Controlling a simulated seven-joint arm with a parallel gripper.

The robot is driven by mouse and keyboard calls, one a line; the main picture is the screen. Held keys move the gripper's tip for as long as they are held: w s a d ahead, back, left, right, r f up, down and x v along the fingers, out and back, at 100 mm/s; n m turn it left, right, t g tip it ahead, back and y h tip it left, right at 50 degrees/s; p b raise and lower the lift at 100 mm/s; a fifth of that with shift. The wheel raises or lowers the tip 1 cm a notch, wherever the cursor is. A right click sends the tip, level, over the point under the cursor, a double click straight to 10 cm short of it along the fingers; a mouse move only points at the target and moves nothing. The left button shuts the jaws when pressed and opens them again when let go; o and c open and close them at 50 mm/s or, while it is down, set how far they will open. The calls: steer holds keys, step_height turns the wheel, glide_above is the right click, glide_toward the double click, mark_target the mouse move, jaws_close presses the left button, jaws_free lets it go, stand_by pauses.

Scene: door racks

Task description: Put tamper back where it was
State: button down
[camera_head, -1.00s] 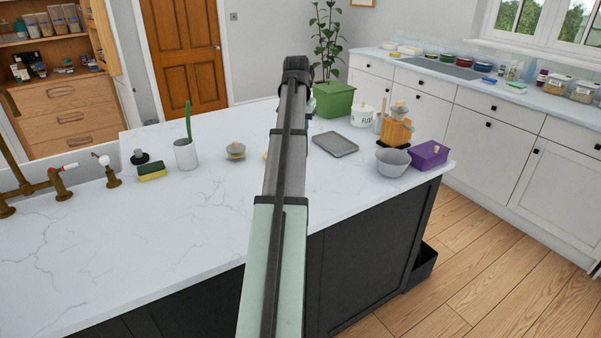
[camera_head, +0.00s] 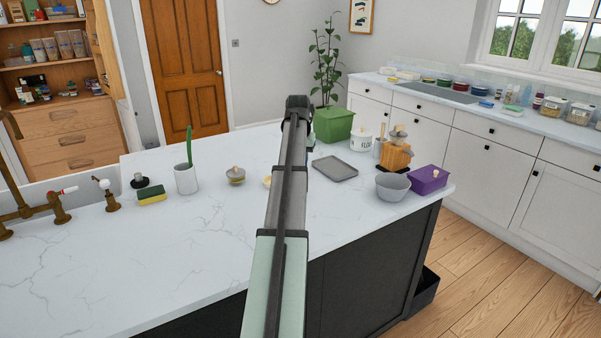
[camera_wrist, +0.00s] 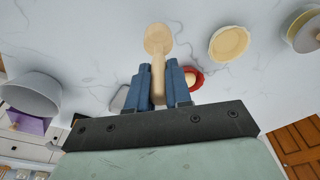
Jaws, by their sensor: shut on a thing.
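A light wooden piece (camera_wrist: 158,42) with a rounded end and a narrower shaft, which looks like the tamper, is held in my gripper (camera_wrist: 162,72). In the wrist view the two blue fingers are shut on its shaft, and its rounded end sticks out past them above the white worktop. Its lower end is hidden by the gripper. In the head view my arm points away over the island, and its dark front end (camera_head: 297,103) hides the fingers and the held piece. A red round thing (camera_wrist: 195,78) shows just right of the fingers in the wrist view.
A cream round dish (camera_wrist: 229,44) and a lidded jar (camera_head: 236,175) stand near my arm. Right of it are a grey tray (camera_head: 334,168), grey bowl (camera_head: 392,187), purple box (camera_head: 429,180), wooden block (camera_head: 397,157) and green planter (camera_head: 333,125). The island's left front is clear.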

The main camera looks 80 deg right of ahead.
steer(key=shift+f, duration=1.75)
steer(key=shift+f, duration=0.1)
steer(key=c, duration=1)
jaws_free()
steer(key=shift+c, duration=0.2)
step_height(320, 180, up, 12)
steer(key=a, duration=0.2)
